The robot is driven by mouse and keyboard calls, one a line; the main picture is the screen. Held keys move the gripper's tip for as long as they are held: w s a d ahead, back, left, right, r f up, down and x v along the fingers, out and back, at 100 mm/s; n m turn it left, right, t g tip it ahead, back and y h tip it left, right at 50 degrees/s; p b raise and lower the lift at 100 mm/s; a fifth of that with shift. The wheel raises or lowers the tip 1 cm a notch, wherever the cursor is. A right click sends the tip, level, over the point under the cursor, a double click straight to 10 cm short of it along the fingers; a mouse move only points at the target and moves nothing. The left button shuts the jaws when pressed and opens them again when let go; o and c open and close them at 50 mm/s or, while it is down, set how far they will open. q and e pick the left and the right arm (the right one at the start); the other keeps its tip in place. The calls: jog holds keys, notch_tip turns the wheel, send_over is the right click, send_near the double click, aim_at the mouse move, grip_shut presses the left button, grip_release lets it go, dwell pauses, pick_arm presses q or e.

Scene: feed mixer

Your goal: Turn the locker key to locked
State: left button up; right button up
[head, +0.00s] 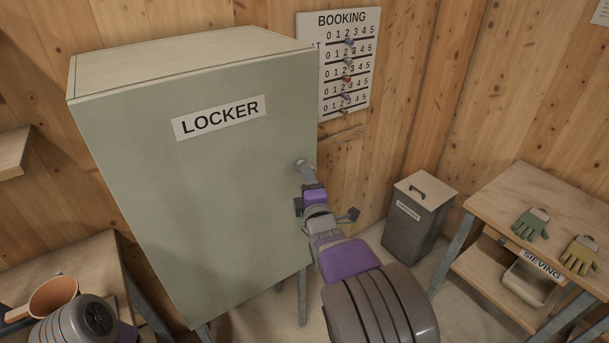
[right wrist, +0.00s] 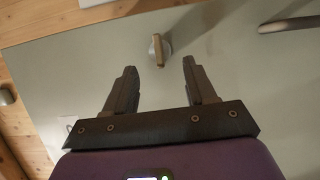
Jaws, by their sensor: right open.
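The grey-green locker (head: 200,220) stands at the left of the middle in the head view, its door shut and marked LOCKER. In the right wrist view the key (right wrist: 160,49) stands out from the pale locker door (right wrist: 225,60), its flat bow nearly upright in the picture. My left gripper is not in view.
A bar handle (right wrist: 290,24) is on the door right of the key in the right wrist view. A grey bin (head: 415,225) and a sieving bench (head: 540,190) with gloves stand at the right. A booking board (head: 350,60) hangs behind.

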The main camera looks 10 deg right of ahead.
jog(key=s, duration=0.4)
jog(key=shift+p, duration=0.35)
jog(key=s+d+f+m+g, duration=0.1)
jog(key=s+f+m+g, duration=0.15)
jog(key=f, duration=0.85)
jog(key=s+d+f+m+g, duration=0.1)
jog(key=f+m+g, duration=0.25)
jog(key=f, duration=0.65)
jog(key=s+a+f+m+g+y, duration=0.2)
jog(key=s+f+m+g, duration=0.6)
jog(key=s+f, duration=0.9)
notch_tip(320, 180, down, 4)
jog(key=shift+s+a+r+m+g, duration=0.2)
jog(key=shift+s+a+m+g, duration=0.15)
jog(key=shift+a+m, duration=0.4)
jog(key=s+a+m+g+y, duration=0.1)
jog(key=s+a, duration=0.1)
jog(key=s+a+f+m+g+y, duration=0.1)
jog(key=s+m, duration=0.1)
jog(key=s, duration=0.1)
jog(key=s+a+f+m+g+y, duration=0.1)
jog(key=s+a+m, duration=0.1)
jog(key=s, duration=0.1)
jog(key=shift+s+a, duration=0.2)
jog(key=shift+a, duration=0.1)
jog(key=shift+c, duration=0.2)
